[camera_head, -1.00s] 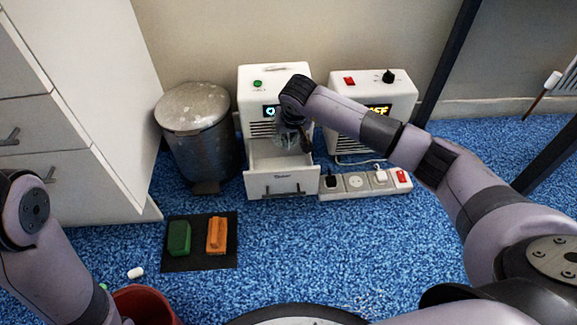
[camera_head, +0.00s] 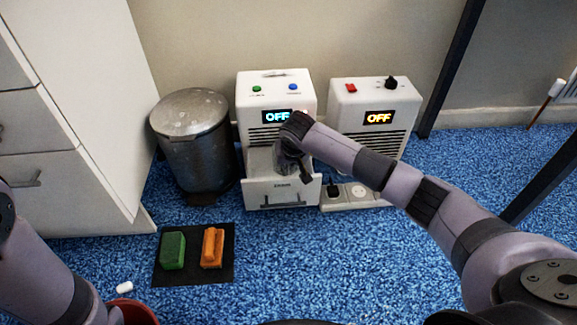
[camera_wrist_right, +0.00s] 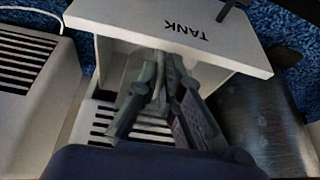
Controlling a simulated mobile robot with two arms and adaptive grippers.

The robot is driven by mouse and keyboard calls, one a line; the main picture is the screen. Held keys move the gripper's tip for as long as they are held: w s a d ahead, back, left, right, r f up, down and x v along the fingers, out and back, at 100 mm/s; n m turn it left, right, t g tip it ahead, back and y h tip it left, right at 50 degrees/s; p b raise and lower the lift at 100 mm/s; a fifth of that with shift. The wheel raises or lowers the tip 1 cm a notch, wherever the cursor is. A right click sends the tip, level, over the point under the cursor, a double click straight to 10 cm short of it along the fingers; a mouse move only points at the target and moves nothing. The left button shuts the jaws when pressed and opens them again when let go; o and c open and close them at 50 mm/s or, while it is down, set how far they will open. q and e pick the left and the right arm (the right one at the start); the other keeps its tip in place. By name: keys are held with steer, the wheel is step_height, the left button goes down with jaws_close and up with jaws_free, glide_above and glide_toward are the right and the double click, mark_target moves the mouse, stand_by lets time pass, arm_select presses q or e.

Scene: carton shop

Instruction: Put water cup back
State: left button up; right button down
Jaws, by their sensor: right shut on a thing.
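A white machine (camera_head: 256,92) with a blue "OFF" display stands by the wall. Its front drawer (camera_head: 262,196) is pulled out; in the right wrist view its front panel (camera_wrist_right: 225,42) reads "TANK". My right gripper (camera_head: 290,162) is over the open drawer, pointing down. It is shut on a greyish, see-through thing, apparently the water cup (camera_head: 281,160), mostly hidden by the gripper. In the right wrist view the fingers (camera_wrist_right: 163,75) are close together, with the held part between them hard to make out. My left arm enters at the left; its gripper is out of view.
A black mat (camera_head: 193,274) holds a green block and an orange block. A red container (camera_head: 135,312) is at the bottom left.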

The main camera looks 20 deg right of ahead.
steer(key=shift+f, duration=0.4)
steer(key=shift+f+b, duration=0.15)
steer(key=shift+b, duration=0.15)
steer(key=c, duration=1.7)
jaws_free()
steer(key=shift+s+f, duration=0.15)
steer(key=shift+f, duration=0.1)
steer(key=shift+r, duration=0.15)
